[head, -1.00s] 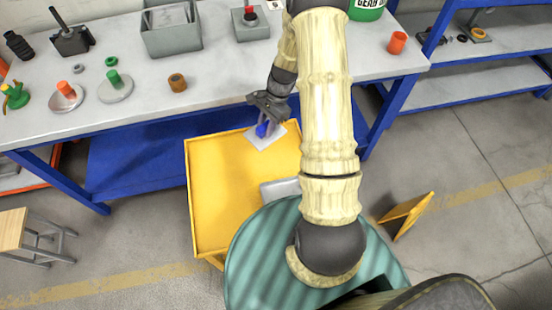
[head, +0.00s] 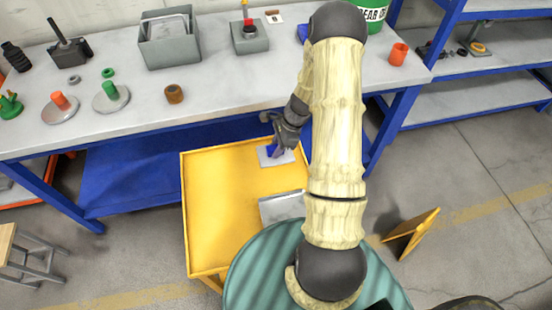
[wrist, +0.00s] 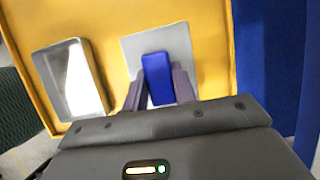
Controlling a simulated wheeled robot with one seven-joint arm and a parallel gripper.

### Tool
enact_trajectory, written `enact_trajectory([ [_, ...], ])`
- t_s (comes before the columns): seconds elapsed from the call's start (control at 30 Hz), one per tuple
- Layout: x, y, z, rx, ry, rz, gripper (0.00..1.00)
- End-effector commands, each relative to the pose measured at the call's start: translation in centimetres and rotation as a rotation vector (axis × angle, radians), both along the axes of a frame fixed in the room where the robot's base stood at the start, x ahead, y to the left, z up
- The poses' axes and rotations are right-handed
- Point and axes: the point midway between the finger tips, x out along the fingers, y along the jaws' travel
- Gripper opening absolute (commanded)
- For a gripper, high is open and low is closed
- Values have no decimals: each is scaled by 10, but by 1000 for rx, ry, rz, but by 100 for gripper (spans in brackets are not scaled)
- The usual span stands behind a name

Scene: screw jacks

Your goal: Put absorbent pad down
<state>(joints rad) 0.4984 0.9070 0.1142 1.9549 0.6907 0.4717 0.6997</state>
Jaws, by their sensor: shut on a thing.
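The absorbent pad appears as a flat pale grey square (head: 264,160) with a blue upright block (head: 271,151) on it. It is at the back right of the yellow cart top (head: 215,205). My gripper (head: 276,145) is shut on the blue block. In the wrist view, the blue block (wrist: 158,78) sits between the two fingers, with the pale square (wrist: 133,50) around it over the yellow surface. The pad looks flat and at or very near the cart top; I cannot tell whether it touches.
A grey metal tray (head: 281,207) lies nearer on the cart; it also shows in the wrist view (wrist: 47,75). The blue-framed workbench (head: 210,100) stands behind, with several parts and a grey bin (head: 170,50). The cart's left half is clear.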

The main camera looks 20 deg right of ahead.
Motion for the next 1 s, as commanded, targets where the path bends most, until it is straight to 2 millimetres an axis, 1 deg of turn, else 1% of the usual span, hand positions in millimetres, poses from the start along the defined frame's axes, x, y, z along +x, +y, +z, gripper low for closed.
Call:
enact_trajectory([
  [0.03, 0, 0, -8, 2, 1, -1, 2],
  [0.13, 0, 0, -17, 1, 0, -1, 2],
  [0.47, 0, 0, -20, 0, -1, 0, 2],
  [0.57, -1, 0, -30, 2, 2, -1, 2],
  [0.7, 0, 1, -50, 3, 1, -1, 2],
  [0.8, 0, 0, -58, 1, -1, -1, 2],
  [1.0, 0, 0, -59, 0, -1, 0, 2],
])
